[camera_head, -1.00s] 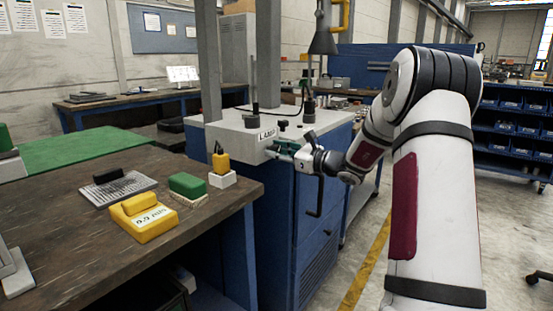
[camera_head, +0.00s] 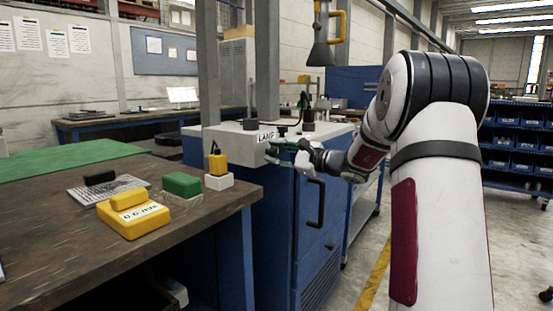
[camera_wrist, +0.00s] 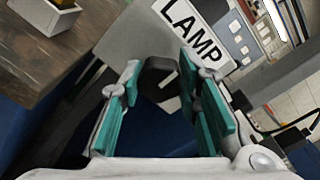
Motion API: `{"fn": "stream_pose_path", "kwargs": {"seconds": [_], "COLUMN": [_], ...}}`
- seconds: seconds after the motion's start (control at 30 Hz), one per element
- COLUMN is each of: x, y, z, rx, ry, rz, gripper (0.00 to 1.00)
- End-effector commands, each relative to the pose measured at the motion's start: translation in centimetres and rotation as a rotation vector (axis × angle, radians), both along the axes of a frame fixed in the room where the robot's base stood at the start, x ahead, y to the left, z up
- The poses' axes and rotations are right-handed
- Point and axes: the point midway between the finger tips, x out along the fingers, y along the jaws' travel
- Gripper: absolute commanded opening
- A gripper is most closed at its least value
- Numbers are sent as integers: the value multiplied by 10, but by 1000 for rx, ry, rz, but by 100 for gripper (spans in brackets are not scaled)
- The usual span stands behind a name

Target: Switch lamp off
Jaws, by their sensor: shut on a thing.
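The white LAMP label (camera_head: 266,136) is on the front of a pale grey block (camera_head: 225,137) on top of a blue cabinet. It also shows large and tilted in the wrist view (camera_wrist: 193,35). Below the label in the wrist view is a dark knob (camera_wrist: 158,72). My gripper (camera_head: 272,151) is at the block's front edge, just under the label. In the wrist view its teal fingers (camera_wrist: 162,82) stand on either side of the knob, shut on it. The finger contact is partly hidden, and I cannot tell the knob's on or off position.
A dark workbench (camera_head: 60,235) at left holds a yellow box (camera_head: 135,217), a green block (camera_head: 182,184) and a small yellow item on a white base (camera_head: 218,170). The blue cabinet (camera_head: 315,225) has a black handle (camera_head: 318,202). A grey cone (camera_head: 321,50) hangs above.

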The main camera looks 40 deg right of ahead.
Motion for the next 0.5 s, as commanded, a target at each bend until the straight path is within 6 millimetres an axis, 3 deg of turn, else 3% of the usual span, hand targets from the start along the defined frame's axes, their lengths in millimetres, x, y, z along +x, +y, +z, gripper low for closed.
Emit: {"fn": "stream_pose_path", "kwargs": {"seconds": [0.43, 0.47, 0.5], "x": [0, 0, 0], "y": [0, 0, 0], "z": [-1, -1, -1], "rx": [-8, -8, -8], "ry": [0, 0, 0], "rz": [0, 0, 0], "gripper": [2, 37, 46]}}
